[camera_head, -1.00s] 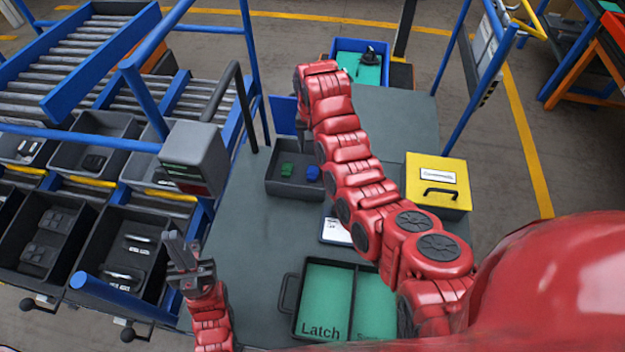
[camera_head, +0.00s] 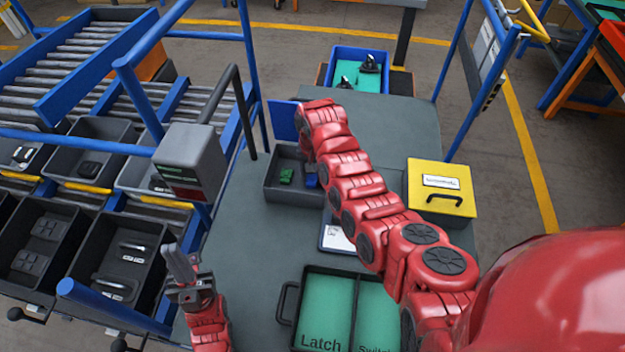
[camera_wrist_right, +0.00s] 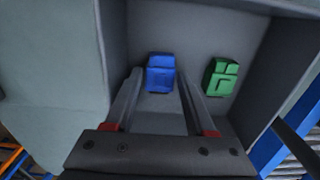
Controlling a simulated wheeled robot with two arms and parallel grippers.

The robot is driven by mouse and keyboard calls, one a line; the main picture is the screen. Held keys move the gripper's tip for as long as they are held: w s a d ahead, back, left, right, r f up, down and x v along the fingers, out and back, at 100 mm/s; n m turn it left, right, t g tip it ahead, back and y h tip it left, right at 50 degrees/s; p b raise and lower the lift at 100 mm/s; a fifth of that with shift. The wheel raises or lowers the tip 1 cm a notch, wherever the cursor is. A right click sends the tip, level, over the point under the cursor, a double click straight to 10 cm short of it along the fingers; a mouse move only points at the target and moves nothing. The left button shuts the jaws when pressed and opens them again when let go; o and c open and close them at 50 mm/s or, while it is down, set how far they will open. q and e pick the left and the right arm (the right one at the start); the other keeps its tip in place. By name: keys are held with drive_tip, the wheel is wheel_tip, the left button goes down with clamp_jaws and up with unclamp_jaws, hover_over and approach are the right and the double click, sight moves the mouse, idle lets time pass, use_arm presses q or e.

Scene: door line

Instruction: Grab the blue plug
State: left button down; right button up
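The blue plug (camera_head: 311,181) lies in a grey bin (camera_head: 292,196) on the table, partly covered by my right arm in the head view. In the right wrist view the blue plug (camera_wrist_right: 160,73) shows between the fingertips of my right gripper (camera_wrist_right: 159,80). That gripper is open and points down into the bin; I see no clear contact with the plug. A green plug (camera_wrist_right: 221,77) lies beside it, outside the fingers. My left gripper (camera_head: 178,262) is over the table's left edge, away from the bin; its finger gap is unclear.
The bin walls (camera_wrist_right: 117,50) stand close around the right gripper. A grey box device (camera_head: 190,155) and posts stand left of the bin. A yellow box (camera_head: 440,187) is at the right. A green-lined tray (camera_head: 325,305) marked "Latch" is in front.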

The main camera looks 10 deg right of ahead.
clamp_jaws()
